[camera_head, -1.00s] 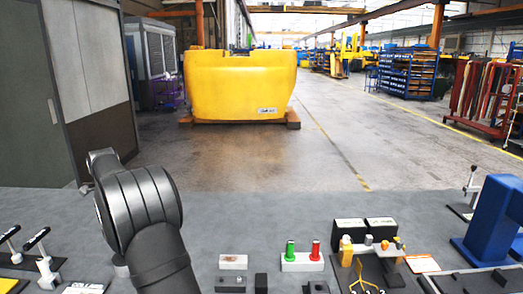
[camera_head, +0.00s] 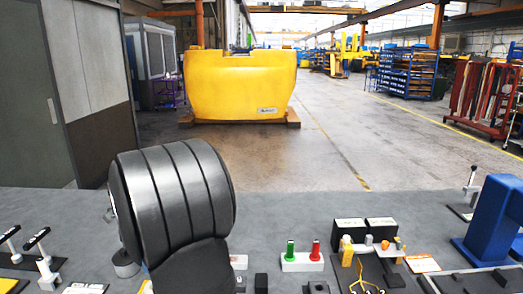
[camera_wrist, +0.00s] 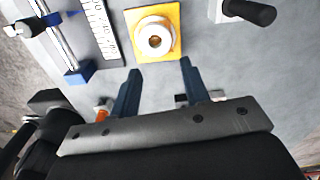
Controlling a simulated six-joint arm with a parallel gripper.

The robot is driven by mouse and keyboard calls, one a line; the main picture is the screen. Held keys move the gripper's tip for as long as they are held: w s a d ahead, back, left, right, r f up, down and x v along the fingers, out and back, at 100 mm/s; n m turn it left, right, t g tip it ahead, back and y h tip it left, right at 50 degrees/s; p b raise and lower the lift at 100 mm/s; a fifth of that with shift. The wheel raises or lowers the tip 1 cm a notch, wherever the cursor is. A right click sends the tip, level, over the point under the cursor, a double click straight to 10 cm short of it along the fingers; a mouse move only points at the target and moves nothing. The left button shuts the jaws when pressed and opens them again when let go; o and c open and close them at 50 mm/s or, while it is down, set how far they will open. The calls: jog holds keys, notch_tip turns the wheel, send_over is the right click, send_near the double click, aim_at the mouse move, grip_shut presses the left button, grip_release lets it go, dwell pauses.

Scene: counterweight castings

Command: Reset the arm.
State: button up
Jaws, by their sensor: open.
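My gripper (camera_wrist: 161,66) shows in the wrist view with its two dark blue fingers apart and nothing between them. Just past the fingertips is a white round piece with a brassy centre (camera_wrist: 155,38) on a yellow square plate (camera_wrist: 132,18). I cannot tell the height between the fingertips and the plate. In the head view my dark arm fills the lower left of the middle and hides the gripper.
On the grey bench (camera_head: 290,215) are a white block with green and red pegs (camera_head: 302,262), black boxes (camera_head: 366,231), a blue stand (camera_head: 492,222) and lever clamps (camera_head: 45,268). A yellow casting (camera_head: 240,85) stands on the floor beyond. The back of the bench is mostly clear.

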jog(key=s+a+f, duration=0.1)
jog(key=a+f, duration=0.1)
jog(key=a, duration=0.1)
jog(key=s+a+f, duration=0.1)
jog(key=a+f, duration=0.1)
jog(key=a, duration=0.2)
jog(key=a+f, duration=0.3)
jog(key=a, duration=0.1)
jog(key=shift+s+a, duration=0.2)
jog(key=shift+s, duration=0.2)
notch_tip(320, 180, down, 2)
jog(key=shift+f, duration=0.9)
jog(key=shift+r, duration=0.1)
jog(key=r, duration=0.4)
jog(key=shift+w+d, duration=0.15)
jog(key=shift+d, duration=0.25)
jog(key=w+d+r, duration=0.4)
jog(key=d+r, duration=0.3)
jog(key=d, duration=0.1)
jog(key=shift+w+r, duration=0.15)
jog(key=shift+w, duration=0.2)
